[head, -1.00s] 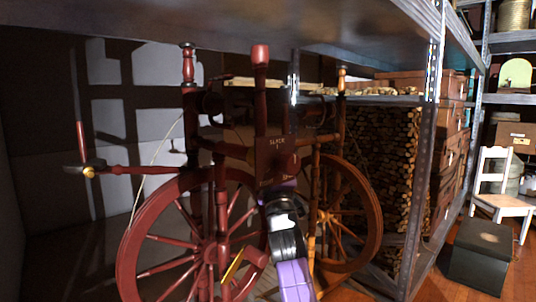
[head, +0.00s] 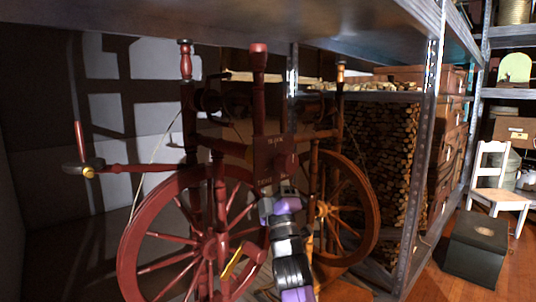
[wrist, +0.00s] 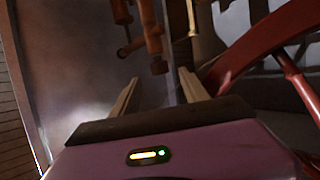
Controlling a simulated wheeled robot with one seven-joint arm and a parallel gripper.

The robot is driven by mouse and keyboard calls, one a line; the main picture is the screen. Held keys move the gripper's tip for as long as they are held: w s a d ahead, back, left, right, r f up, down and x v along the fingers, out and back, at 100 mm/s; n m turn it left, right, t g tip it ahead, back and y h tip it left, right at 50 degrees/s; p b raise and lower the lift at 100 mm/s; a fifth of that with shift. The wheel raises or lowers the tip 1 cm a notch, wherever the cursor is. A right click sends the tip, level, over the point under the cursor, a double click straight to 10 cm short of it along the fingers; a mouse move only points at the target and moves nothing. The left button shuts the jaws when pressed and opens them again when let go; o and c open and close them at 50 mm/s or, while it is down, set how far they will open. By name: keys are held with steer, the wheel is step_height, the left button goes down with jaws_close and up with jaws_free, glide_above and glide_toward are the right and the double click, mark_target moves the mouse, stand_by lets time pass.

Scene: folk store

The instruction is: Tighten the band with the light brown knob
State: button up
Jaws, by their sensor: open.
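A dark red spinning wheel (head: 135,232) stands in front of me, with an upright red post (head: 259,90) and a block with lettering. A red rod reaches left to a small yellowish-tan knob (head: 88,172); I cannot tell whether this is the task's knob. A thin pale band or cord (head: 153,160) runs near the left of the wheel. My gripper (wrist: 157,88) is open and empty in the wrist view, its two fingers apart. Brown turned wooden parts (wrist: 156,42) show beyond the fingers. In the head view my arm hides the fingertips.
A second, orange-brown spinning wheel (head: 372,215) stands close behind on the right. A metal shelf (head: 330,20) hangs low overhead, with its post (head: 432,110) at the right. Stacked firewood (head: 395,150) is behind. A white chair (head: 495,175) and dark box (head: 477,245) stand right.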

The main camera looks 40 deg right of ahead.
steer(key=shift+v, duration=0.95)
steer(key=s+d+r+g+h+p, duration=0.1)
steer(key=s+d+r+g+p, duration=0.15)
steer(key=d+r+p, duration=0.6)
steer(key=s+d+r+g+p, duration=0.1)
steer(key=s+d+r+p, duration=0.4)
steer(key=p, duration=0.7)
steer(key=n+g+y+p, duration=0.45)
steer(key=y+p, duration=0.35)
steer(key=p, duration=0.4)
glide_toward(271, 144)
steer(key=w+d+t, duration=0.1)
steer(key=w, duration=0.3)
steer(key=shift+s+d+f+n, duration=0.2)
steer(key=shift+f+n, duration=0.15)
steer(key=shift+n, duration=0.2)
steer(key=shift+x, duration=3.9)
